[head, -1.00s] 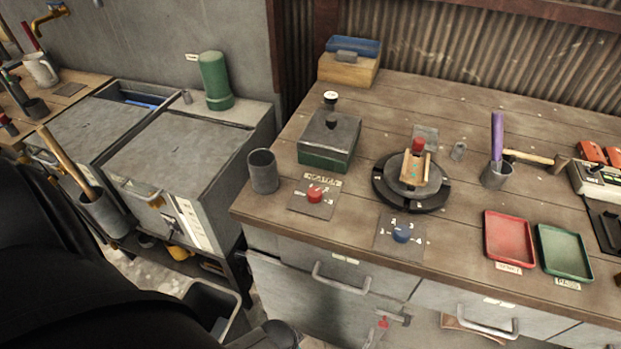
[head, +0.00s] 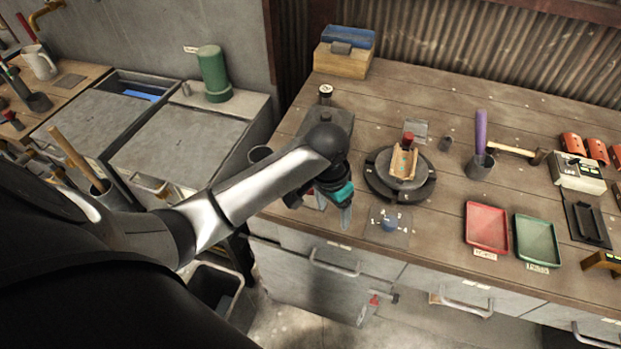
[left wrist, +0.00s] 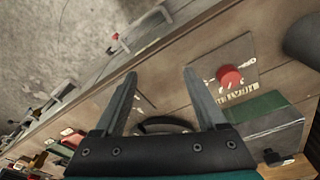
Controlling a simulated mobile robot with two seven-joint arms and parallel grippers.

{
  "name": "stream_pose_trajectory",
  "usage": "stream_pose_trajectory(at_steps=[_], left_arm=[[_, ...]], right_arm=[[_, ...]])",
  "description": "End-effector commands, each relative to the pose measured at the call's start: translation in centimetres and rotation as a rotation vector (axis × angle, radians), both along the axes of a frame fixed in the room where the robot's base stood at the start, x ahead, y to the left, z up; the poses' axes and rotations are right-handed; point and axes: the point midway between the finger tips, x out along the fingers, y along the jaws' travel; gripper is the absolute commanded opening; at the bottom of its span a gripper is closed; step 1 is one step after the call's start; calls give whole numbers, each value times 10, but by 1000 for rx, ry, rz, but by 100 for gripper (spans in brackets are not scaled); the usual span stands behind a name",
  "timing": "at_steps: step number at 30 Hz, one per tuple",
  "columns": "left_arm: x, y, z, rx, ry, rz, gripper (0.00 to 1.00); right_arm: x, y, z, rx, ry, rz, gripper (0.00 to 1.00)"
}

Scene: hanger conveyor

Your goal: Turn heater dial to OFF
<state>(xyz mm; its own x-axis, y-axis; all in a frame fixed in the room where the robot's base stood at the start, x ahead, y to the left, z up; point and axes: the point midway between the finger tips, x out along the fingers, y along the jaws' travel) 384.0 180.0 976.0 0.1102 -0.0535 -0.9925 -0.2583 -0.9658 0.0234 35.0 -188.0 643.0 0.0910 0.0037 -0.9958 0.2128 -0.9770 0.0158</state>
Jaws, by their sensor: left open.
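The heater dial is a red knob (left wrist: 230,77) on a square plate with a lettered label, right of my fingers in the left wrist view. In the head view my gripper and wrist mostly cover it, with only a little red (head: 321,201) showing. My left gripper (head: 322,208) is open and empty above the bench's front edge, around the dial's area in the head view. In the left wrist view its two fingers (left wrist: 160,76) are spread apart, and the dial lies outside them, beyond the right finger. The dial's pointer setting is too small to read. My right gripper is not in view.
A blue dial (head: 389,224) sits on its own plate to the right. A dark turntable (head: 418,195) stands behind it. Red (head: 487,227) and green (head: 537,242) trays lie further right.

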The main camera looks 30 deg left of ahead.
Motion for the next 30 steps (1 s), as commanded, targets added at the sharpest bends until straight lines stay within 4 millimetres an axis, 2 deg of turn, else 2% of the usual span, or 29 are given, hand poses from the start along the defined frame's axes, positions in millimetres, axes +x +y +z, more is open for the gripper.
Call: stream_pose_trajectory(at_steps=[1,3,9,12,15,20,23,30], left_arm=[[15,13,16,21,6,13,74],[28,28,35,41,26,36,74],[55,67,87,83,79,119,74],[61,80,104,92,95,149,74],[63,86,113,95,105,168,74],[63,89,106,95,110,174,74],[63,89,90,96,112,173,74],[63,91,37,97,112,172,74]], right_arm=[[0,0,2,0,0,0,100],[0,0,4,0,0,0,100],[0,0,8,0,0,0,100],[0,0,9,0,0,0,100],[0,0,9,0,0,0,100],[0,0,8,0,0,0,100],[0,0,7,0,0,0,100],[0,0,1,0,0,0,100]])
